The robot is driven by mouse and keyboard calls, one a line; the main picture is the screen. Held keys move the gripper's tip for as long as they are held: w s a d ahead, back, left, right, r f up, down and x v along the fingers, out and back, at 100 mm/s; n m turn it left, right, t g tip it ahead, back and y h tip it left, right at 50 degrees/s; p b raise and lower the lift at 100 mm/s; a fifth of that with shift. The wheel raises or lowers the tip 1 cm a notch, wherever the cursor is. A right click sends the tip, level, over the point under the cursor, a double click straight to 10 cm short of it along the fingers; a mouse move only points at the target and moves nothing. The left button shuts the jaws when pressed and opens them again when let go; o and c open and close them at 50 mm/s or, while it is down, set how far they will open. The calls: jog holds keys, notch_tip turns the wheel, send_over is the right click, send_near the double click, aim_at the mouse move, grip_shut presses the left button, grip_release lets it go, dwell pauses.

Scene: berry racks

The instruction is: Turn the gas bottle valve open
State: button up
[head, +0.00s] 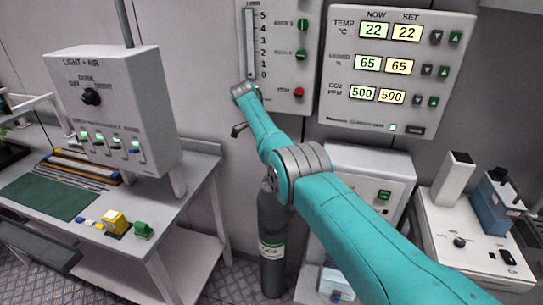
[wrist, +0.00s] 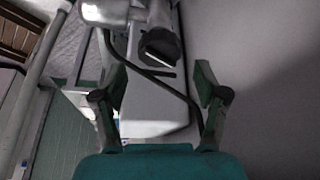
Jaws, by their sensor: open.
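The gas bottle (head: 272,275) is a dark grey upright cylinder with a pale label and a green band, standing by the wall in the head view. My arm crosses in front of its upper part, so I cannot make out its valve there. In the wrist view my gripper (wrist: 161,84) is open, with its two dark fingers wide apart and nothing held between them. Beyond the fingertips is a dark round-ended part (wrist: 160,46) on a pale body, apart from the fingers. I cannot tell whether it is the valve.
A thin dark hose (wrist: 165,82) curves across the gap between the fingers. At left a bench (head: 190,190) carries the light and air box (head: 120,110). The climate panel (head: 345,105) hangs on the wall; a white cabinet (head: 375,165) stands right of the bottle.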

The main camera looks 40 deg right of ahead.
notch_tip(320, 180, up, 8)
jog(key=shift+f, duration=0.25)
